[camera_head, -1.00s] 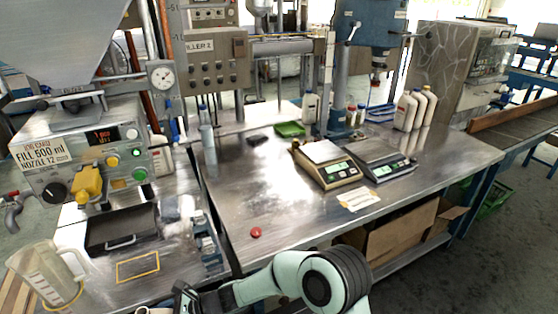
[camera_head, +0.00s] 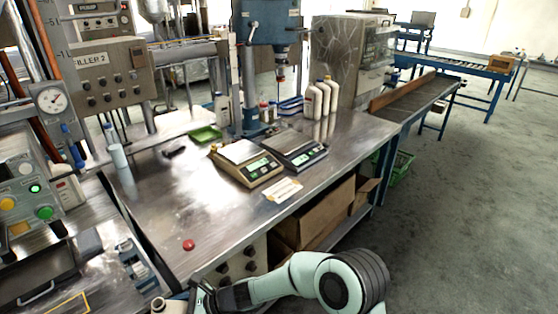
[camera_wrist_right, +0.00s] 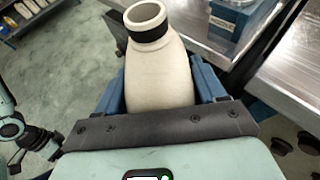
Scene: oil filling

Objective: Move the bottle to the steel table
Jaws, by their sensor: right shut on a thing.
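A cream, open-necked bottle with a dark band round its neck (camera_wrist_right: 158,75) sits between the blue fingers of my right gripper (camera_wrist_right: 158,88), which is shut on it. In the head view, only the top of the bottle (camera_head: 158,304) shows at the bottom edge, beside my right gripper (camera_head: 188,303). The steel table (camera_head: 165,215) fills the middle of the head view, and the bottle is in front of its near left end. In the right wrist view, a dark gripper on my other arm (camera_wrist_right: 38,140) shows at the left, its fingers unclear.
Two scales (camera_head: 246,163) (camera_head: 296,151), a paper label (camera_head: 283,190) and several white bottles (camera_head: 318,98) stand or lie farther back. The front left tabletop is mostly clear. A cardboard box (camera_head: 316,213) is below.

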